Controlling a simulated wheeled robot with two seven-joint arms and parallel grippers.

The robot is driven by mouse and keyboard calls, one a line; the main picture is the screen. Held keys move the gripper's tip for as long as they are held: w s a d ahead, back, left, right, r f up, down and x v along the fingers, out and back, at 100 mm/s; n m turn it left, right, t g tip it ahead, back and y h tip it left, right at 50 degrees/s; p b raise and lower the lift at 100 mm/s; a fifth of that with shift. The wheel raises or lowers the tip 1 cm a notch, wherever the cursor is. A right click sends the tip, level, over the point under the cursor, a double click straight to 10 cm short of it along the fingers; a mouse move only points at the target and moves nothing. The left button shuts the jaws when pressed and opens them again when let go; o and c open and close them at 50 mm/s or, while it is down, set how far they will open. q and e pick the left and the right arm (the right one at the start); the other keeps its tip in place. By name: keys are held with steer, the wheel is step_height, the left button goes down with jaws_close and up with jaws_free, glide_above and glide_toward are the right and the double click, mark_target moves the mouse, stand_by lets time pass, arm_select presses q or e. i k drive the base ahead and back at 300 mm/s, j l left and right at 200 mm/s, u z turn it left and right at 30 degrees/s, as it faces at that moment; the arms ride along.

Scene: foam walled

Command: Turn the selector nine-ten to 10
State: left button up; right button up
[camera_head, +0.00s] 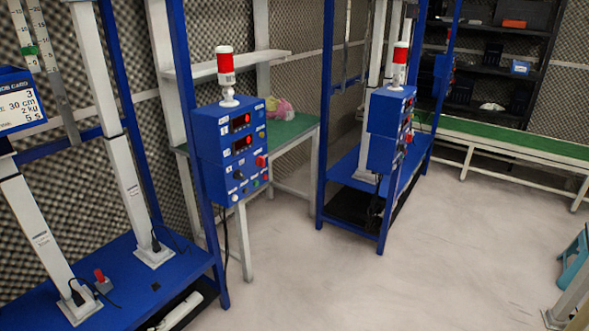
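A blue control box (228,150) is mounted on a blue post left of centre. It has two small red-lit displays, and below them a black knob (239,174) that may be the selector. Its label and pointer position are too small to read. A second blue control box (383,130) stands further back to the right, with small displays and knobs seen at an angle. I cannot tell which box carries the selector nine-ten. Neither of my grippers is in view.
Red-and-white signal lamps (226,75) top both boxes. Blue frames with a low blue platform (120,285) stand at left. A green-topped table (290,130) is behind, and a long green bench (510,143) at right. The grey floor (390,285) in front is clear; a teal stool (574,258) is far right.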

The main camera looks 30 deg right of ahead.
mark_target(237, 174)
steer(key=z, duration=0.65)
steer(key=i, duration=0.35)
